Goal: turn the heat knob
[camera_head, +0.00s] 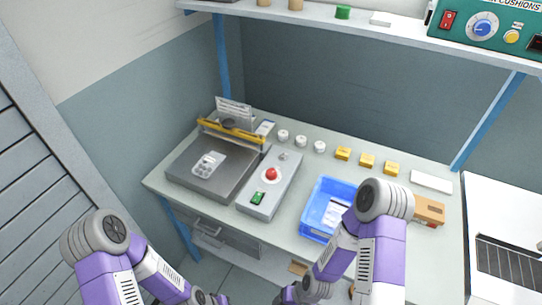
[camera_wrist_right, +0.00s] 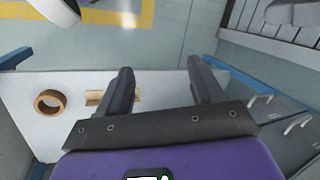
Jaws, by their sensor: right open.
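A green machine (camera_head: 490,22) lettered "CUSHIONS" stands on the upper shelf at the top right. Its front carries a round blue dial (camera_head: 482,29) with a pale rim, a red switch (camera_head: 448,19) and a yellow button (camera_head: 512,37). No heat label is readable. On the bench, a grey control box (camera_head: 258,207) has a red button (camera_head: 271,174), a green switch (camera_head: 257,198) and a tiny knob (camera_head: 283,156). My right gripper (camera_wrist_right: 163,85) is open and empty in the right wrist view.
A blue bin (camera_head: 308,222) stands on the bench, partly behind my right arm. The right wrist view shows a tape roll (camera_wrist_right: 49,102) on a white surface.

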